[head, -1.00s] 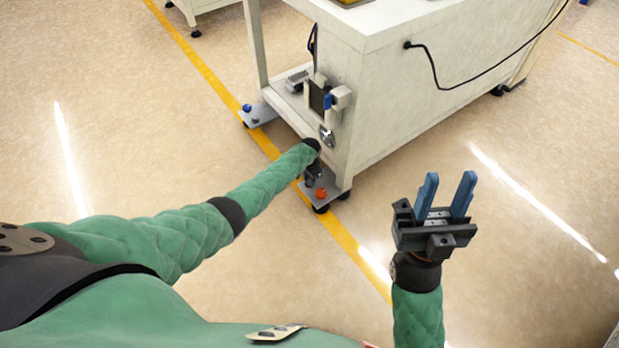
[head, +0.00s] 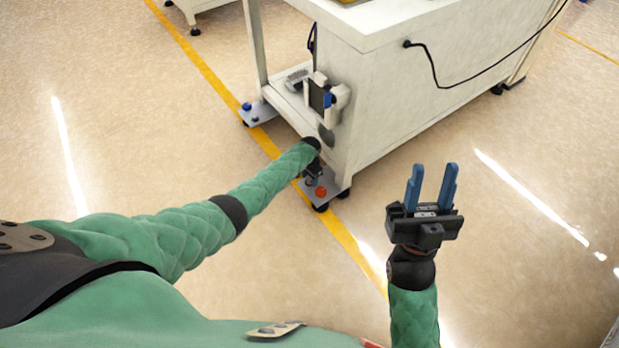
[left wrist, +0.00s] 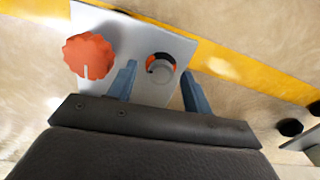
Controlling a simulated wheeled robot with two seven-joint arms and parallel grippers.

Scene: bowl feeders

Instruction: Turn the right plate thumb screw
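The right plate (head: 327,187) is a pale metal plate low at the corner of the white cabinet. It carries an orange-red lobed knob (head: 320,191), which shows in the left wrist view (left wrist: 88,56) with a white mark. I cannot tell which of the two is the thumb screw. My left gripper (left wrist: 158,88) is open, with its blue fingers apart on either side of the round piece; the lobed knob is outside them, to the left. My right gripper (head: 431,184) is open and empty.
The white cabinet (head: 410,95) stands behind the plate, with a small bracketed device (head: 322,100) above it. The left plate (head: 262,112) has a blue knob (head: 247,106). A yellow floor line (head: 268,144) passes by. Floor on the right is clear.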

